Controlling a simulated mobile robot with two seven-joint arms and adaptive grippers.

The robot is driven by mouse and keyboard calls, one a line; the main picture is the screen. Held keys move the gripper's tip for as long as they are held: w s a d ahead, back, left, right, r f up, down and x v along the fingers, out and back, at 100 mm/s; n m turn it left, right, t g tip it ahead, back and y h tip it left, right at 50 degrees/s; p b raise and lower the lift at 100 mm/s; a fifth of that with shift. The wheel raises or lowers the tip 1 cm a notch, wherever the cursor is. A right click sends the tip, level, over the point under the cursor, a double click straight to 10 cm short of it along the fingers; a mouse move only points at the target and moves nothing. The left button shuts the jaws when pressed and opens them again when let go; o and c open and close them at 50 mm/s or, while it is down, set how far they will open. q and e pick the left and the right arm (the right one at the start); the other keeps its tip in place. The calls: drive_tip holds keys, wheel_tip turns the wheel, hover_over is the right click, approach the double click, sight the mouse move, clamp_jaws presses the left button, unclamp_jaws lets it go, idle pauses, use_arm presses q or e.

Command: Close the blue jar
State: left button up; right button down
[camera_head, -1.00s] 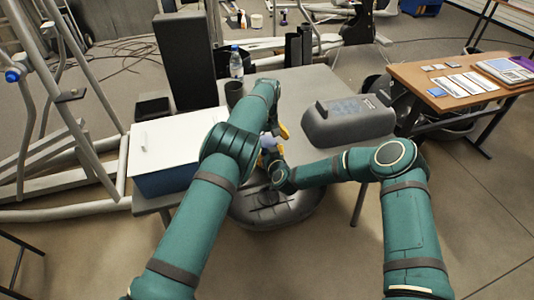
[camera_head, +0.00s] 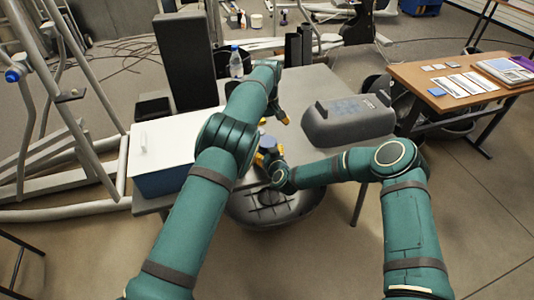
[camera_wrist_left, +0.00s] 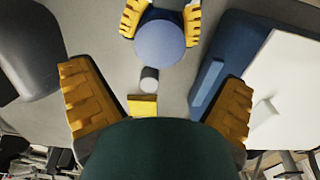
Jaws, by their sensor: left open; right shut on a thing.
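The blue jar (camera_head: 268,143) is upright in my right gripper (camera_head: 270,157) near the table's front edge. In the left wrist view, its round blue top (camera_wrist_left: 160,43) faces the camera, with the yellow fingers of my right gripper shut on both sides. I cannot tell whether that disc is a seated lid. My left gripper (camera_wrist_left: 155,85) is open and empty, its fingers wide apart. In the head view, one yellow finger of my left gripper (camera_head: 282,117) shows beyond the jar; my arm hides the rest.
A small grey cylinder (camera_wrist_left: 149,79) and yellow block (camera_wrist_left: 143,105) show between my left fingers. A blue box with white lid (camera_head: 165,182) stands left. A grey device (camera_head: 347,121) stands right. A bottle (camera_head: 236,62) stands at the back. Some grey tabletop (camera_head: 310,82) is clear.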

sight(267, 141)
use_arm(q)
drive_tip(key=shift+f, duration=0.1)
drive_tip(key=shift+f, duration=3.95)
drive_tip(key=c, duration=1.3)
drive_tip(key=shift+o, duration=0.2)
drive_tip(key=o, duration=1.3)
drive_tip(key=shift+r, duration=0.1)
